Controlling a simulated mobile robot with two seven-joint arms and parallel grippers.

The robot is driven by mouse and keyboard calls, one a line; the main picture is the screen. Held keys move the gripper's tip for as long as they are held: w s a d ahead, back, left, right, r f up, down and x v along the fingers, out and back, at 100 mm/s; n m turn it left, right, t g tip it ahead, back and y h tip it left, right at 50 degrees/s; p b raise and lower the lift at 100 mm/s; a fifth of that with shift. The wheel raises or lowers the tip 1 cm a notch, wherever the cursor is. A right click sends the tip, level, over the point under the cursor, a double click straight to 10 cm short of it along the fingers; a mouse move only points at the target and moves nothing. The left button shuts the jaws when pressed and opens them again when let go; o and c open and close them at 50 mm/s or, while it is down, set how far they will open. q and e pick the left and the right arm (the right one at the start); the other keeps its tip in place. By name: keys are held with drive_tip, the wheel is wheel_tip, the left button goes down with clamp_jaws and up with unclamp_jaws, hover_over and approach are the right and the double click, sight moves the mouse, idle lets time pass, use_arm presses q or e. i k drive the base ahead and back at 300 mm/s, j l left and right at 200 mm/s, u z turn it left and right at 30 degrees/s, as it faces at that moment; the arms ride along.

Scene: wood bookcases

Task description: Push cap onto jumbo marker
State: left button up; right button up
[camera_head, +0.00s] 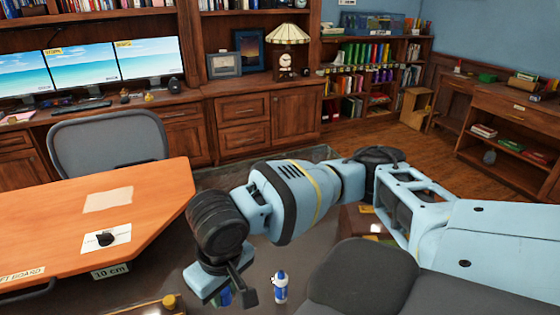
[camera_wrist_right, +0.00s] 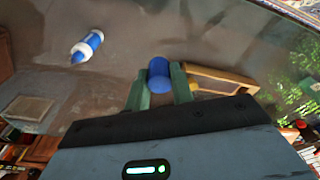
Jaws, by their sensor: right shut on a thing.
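The jumbo marker (camera_head: 281,289), white and blue, stands apparently upright on the dark glossy table, just right of my right gripper. In the right wrist view the marker (camera_wrist_right: 87,47) is at the upper left, with a pointed blue tip, apart from the fingers. My right gripper (camera_head: 226,296) points down over the table, partly hidden by its own wrist. Its green fingers (camera_wrist_right: 160,88) are shut on a blue rounded piece, which looks like the cap (camera_wrist_right: 159,70). My left gripper is not in view.
An orange-brown desk (camera_head: 150,195) with a paper and a small black item stands at the left. A wooden-edged object (camera_wrist_right: 220,80) lies beside the held piece in the wrist view. A grey chair (camera_head: 108,145) is behind the desk.

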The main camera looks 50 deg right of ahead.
sight(281, 278)
drive_tip(key=l+u, duration=0.1)
drive_tip(key=l, duration=0.3)
drive_tip(key=k+l+u, duration=0.15)
drive_tip(key=l, duration=0.65)
drive_tip(key=k+l, duration=0.15)
drive_tip(key=l, duration=0.75)
drive_tip(key=k+u, duration=0.05)
